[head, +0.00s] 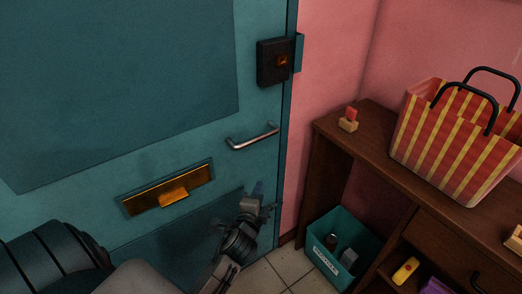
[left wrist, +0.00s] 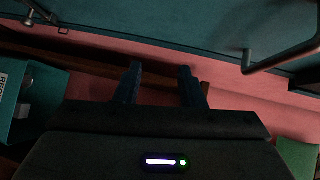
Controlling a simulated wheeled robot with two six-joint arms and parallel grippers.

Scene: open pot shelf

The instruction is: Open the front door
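The teal front door (head: 120,80) fills the left of the head view and looks shut against its frame. Its silver lever handle (head: 252,137) sits near the right edge and also shows at the upper right of the left wrist view (left wrist: 285,55). My right gripper is in neither view.
A brass mail slot (head: 168,188) is low on the door. A brown wooden cabinet (head: 378,150) stands at right, bearing a striped bag (head: 450,140) and a small red-topped item (head: 348,119).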

